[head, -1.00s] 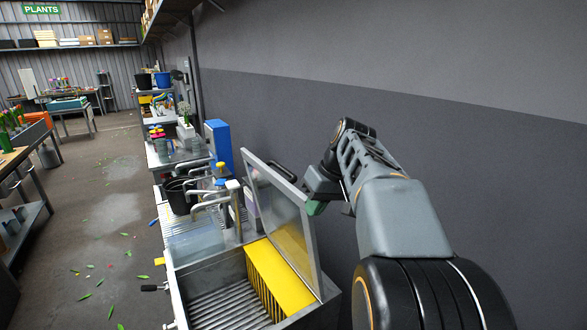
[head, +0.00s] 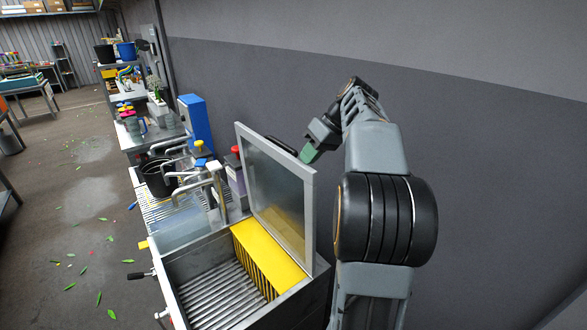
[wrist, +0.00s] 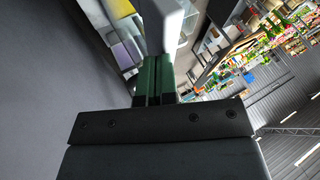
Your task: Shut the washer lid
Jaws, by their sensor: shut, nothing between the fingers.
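The washer (head: 190,303) is a grey metal basin with a slatted floor and a yellow panel inside, at the lower middle of the head view. Its framed, see-through lid (head: 277,190) stands raised, close to upright, along the right side. A dark handle (head: 282,145) sits behind the lid's top edge.
A grey wall (head: 450,160) runs along the right. Beyond the washer are taps, a black bucket (head: 157,178) and a blue box (head: 196,122). The floor (head: 85,215) at left is mostly clear, with scattered leaves.

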